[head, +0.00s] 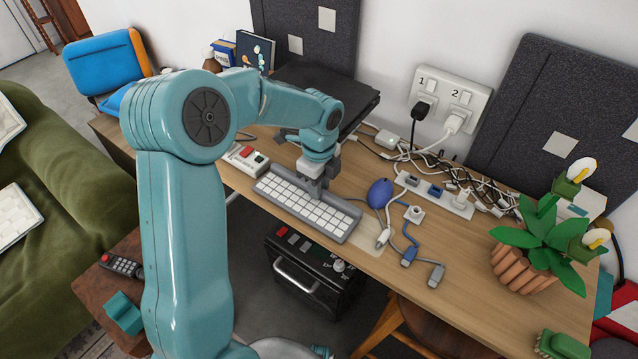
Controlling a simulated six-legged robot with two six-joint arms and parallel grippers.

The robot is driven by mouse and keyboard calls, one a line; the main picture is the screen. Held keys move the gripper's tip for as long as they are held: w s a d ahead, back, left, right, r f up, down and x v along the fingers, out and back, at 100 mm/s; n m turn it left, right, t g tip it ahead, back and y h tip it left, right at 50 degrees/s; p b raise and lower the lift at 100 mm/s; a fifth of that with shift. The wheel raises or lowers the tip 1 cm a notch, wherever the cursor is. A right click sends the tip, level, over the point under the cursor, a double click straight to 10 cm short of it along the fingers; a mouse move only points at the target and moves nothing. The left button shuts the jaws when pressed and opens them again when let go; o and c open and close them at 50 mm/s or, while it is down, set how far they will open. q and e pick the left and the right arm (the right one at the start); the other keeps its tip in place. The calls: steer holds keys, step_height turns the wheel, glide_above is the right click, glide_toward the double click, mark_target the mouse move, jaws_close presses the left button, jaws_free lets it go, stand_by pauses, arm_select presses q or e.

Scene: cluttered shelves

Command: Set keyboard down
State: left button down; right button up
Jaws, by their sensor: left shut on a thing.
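The keyboard (292,202) is grey with pale keys. It is at the front edge of the wooden desk (408,262), in the middle of the head view, lying slantwise along that edge. My left gripper (311,190) points down onto its back side, right of the middle, and is shut on it. The fingertips are partly hidden by the wrist and the keyboard. I cannot tell whether the keyboard touches the desk top or is held just above it. My right gripper is not in view.
A blue mouse (380,193) and cables with plugs (409,256) lie right of the keyboard. A small box with a red button (245,157) is behind its left end. A power strip (430,192) and potted plant (525,262) stand further right. A black box (310,272) is below the desk.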

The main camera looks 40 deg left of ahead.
arm_select(q)
steer(key=shift+f, duration=0.2)
steer(key=c, duration=1)
jaws_free()
steer(key=shift+o, duration=0.2)
steer(key=shift+r, duration=0.1)
steer(key=shift+r, duration=0.2)
step_height(320, 180, up, 12)
steer(key=p, duration=0.2)
steer(key=shift+f, duration=0.1)
